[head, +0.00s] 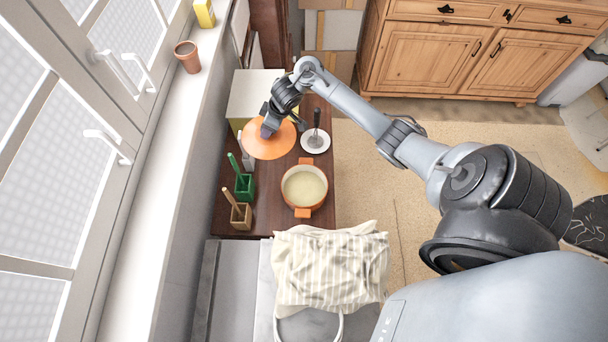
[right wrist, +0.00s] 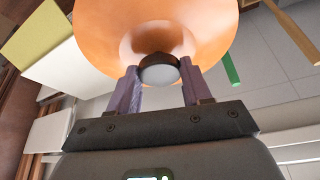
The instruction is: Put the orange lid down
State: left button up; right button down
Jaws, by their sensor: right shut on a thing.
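The orange lid (head: 268,142) is a wide disc over the back part of the dark wooden dresser top. My right gripper (head: 269,124) is shut on its dark knob; the right wrist view shows the two fingers (right wrist: 158,90) on either side of the knob (right wrist: 158,68) and the lid (right wrist: 160,25) beyond. I cannot tell whether the lid touches the surface below. An orange pot (head: 304,189) with pale contents stands uncovered in front of the lid, to its right. My left gripper is not in view.
A white plate (head: 316,141) with a dark-handled utensil stands right of the lid. A green holder (head: 244,186) and a tan holder (head: 241,215) stand at the left edge. A pale box (head: 247,92) is behind. A striped cloth (head: 330,266) lies in front.

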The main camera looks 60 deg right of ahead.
jog(key=s+f+n+g+y+b, duration=0.1)
jog(key=s+f+n, duration=0.25)
jog(key=s, duration=0.55)
jog(key=s+f+n+g+y+b, duration=0.15)
jog(key=s+n, duration=0.25)
jog(key=s, duration=0.4)
jog(key=s+f+n+g+y+b, duration=0.1)
jog(key=s+f+n+b, duration=0.2)
jog(key=s, duration=0.6)
jog(key=w+a+f+n+b, duration=0.1)
jog(key=w+a+f, duration=0.1)
jog(key=w+f, duration=0.8)
jog(key=shift+w+a+f, duration=0.2)
jog(key=shift+w+f, duration=0.2)
jog(key=shift+w, duration=0.25)
jog(key=shift+f+t+b, duration=0.1)
jog(key=shift+t+b, duration=0.15)
jog(key=shift+b, duration=0.05)
jog(key=shift+c, duration=2.4)
grip_release()
